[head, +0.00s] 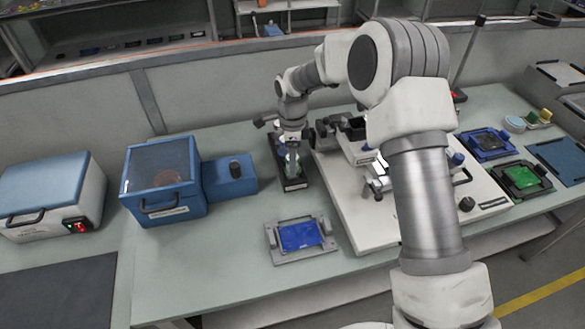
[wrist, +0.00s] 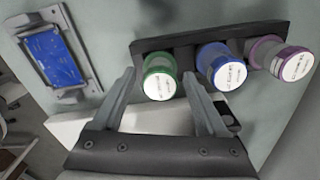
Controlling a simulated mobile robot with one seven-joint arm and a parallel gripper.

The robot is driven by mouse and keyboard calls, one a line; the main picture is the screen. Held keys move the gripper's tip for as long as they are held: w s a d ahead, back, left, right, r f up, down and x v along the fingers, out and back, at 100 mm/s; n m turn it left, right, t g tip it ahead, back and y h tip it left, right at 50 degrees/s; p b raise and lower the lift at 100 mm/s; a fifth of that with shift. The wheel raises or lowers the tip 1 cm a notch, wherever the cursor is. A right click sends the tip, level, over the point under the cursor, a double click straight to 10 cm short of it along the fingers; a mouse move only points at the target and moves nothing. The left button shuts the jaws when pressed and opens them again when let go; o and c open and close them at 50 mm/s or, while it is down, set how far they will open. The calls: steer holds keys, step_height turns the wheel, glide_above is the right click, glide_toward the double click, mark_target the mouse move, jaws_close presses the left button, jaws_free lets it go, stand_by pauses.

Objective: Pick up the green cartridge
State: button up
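The green cartridge (wrist: 160,78), a cylinder with a green collar and white label on its end, sits at the left end of a dark rack (wrist: 180,42) in the wrist view. My gripper (wrist: 157,80) is open, with one finger on each side of the green cartridge. I cannot tell whether either finger touches it. A blue cartridge (wrist: 222,66) and a purple cartridge (wrist: 282,60) stand to its right in the same rack. In the head view my gripper (head: 291,150) is over the rack (head: 294,184), and the cartridges there are mostly hidden.
A blue box with a clear lid (head: 163,178) and a small blue unit (head: 230,178) stand left of the rack. A grey fixture with a blue board (head: 300,236) lies in front. A white machine (head: 350,215) stands close on the right.

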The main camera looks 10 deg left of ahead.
jaws_close()
stand_by(0.3)
